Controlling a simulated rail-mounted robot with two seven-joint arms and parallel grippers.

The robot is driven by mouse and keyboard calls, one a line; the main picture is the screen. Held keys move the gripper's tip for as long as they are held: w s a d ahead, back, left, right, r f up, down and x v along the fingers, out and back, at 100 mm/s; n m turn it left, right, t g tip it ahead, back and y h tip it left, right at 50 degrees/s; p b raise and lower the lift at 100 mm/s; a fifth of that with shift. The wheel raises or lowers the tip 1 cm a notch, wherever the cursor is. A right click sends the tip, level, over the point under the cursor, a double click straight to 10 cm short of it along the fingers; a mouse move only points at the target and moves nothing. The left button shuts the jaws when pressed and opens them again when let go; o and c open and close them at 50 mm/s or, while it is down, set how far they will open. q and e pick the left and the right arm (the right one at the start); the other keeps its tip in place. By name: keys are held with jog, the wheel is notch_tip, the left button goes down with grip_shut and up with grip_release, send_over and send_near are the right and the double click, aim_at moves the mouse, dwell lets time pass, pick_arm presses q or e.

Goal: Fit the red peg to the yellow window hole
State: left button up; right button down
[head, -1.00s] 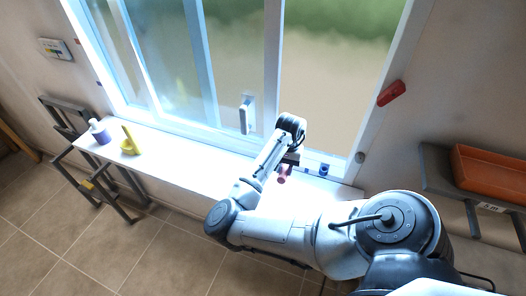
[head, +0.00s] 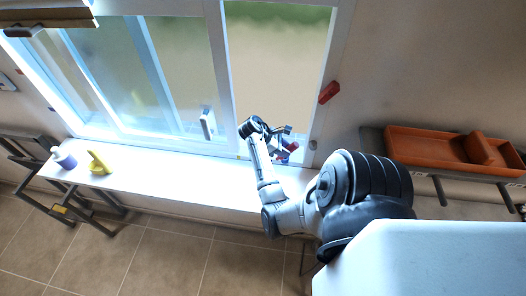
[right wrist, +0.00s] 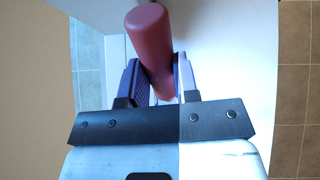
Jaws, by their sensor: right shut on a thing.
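The red peg (right wrist: 150,35) is a dull red cylinder, held between the two blue-padded fingers of my right gripper (right wrist: 160,75) in the right wrist view. Its round end points away and up in the picture. In the head view my right gripper (head: 284,146) is at the window's lower right corner, above the sill, with the peg (head: 292,147) showing as a small red spot. The window (head: 275,60) has a white frame. I cannot make out a yellow hole. My left gripper is not in view.
A white sill (head: 150,170) runs below the window, with a purple-and-white bottle (head: 64,158) and a yellow object (head: 98,163) at its left. A red block (head: 329,92) is on the right frame. An orange tray (head: 430,145) rests on a shelf at right.

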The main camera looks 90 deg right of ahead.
jog(key=w+d+r+n+t+h, duration=0.1)
jog(key=w+d+n+t+h, duration=0.1)
jog(key=w+n+t+h, duration=0.3)
jog(key=w+d+r+n+t+h, duration=0.1)
jog(key=w+d+n+t+h, duration=0.1)
jog(key=w+n+t+h, duration=0.4)
jog(key=w+n+h, duration=0.1)
jog(key=n+h, duration=0.4)
jog(key=n, duration=0.2)
jog(key=shift+w+r+n, duration=0.35)
jog(key=shift+r+n, duration=0.05)
jog(key=shift+h, duration=0.3)
notch_tip(320, 180, down, 6)
jog(key=b, duration=0.4)
jog(key=shift+r+b, duration=0.25)
jog(key=shift+b, duration=0.05)
jog(key=shift+f, duration=0.25)
